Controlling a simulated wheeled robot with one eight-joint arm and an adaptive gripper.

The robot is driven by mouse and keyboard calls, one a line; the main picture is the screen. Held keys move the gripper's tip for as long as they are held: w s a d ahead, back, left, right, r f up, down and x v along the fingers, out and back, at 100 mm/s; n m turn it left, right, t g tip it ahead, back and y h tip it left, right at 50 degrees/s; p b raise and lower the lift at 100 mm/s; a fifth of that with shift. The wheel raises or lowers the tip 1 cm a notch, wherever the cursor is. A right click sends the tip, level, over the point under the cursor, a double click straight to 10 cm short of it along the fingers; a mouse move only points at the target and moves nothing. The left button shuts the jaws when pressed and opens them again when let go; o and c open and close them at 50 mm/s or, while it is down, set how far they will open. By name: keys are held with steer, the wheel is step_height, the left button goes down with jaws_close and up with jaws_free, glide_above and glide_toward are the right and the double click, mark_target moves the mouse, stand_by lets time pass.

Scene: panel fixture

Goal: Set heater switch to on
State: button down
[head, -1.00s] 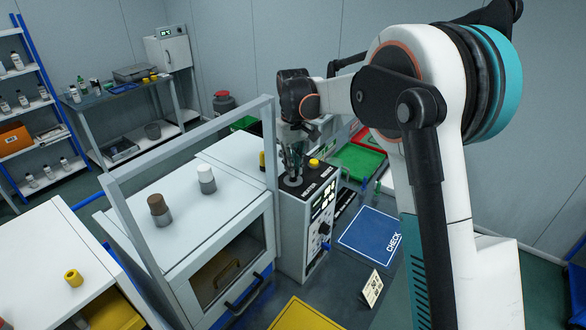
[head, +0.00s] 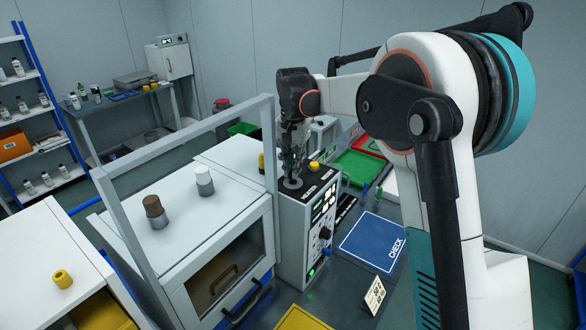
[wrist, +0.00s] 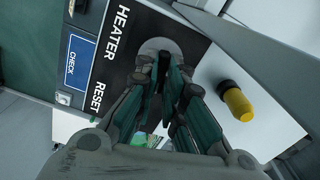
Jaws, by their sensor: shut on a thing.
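The heater switch has a round grey base plate (head: 292,183) on top of the control box (head: 306,212). In the wrist view the plate (wrist: 160,46) sits beside the word HEATER. My gripper (head: 291,172) points down at this plate. In the wrist view my gripper (wrist: 166,72) has its fingers closed together over the plate, shut on the switch's lever. The lever itself is hidden between the fingers, so I cannot tell which way it leans.
A yellow button (head: 314,164) is on the same panel, near the RESET label. A yellow-and-black object (wrist: 236,101) stands on the white surface beside the box. A grey frame post (head: 269,145) rises close to my gripper. A blue CHECK mat (head: 366,238) lies right of the box.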

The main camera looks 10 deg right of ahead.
steer(key=shift+m, duration=1.1)
steer(key=c, duration=1.7)
jaws_free()
step_height(320, 180, up, 12)
steer(key=shift+r, duration=0.1)
steer(key=shift+s+b, duration=0.1)
steer(key=shift+b, duration=0.2)
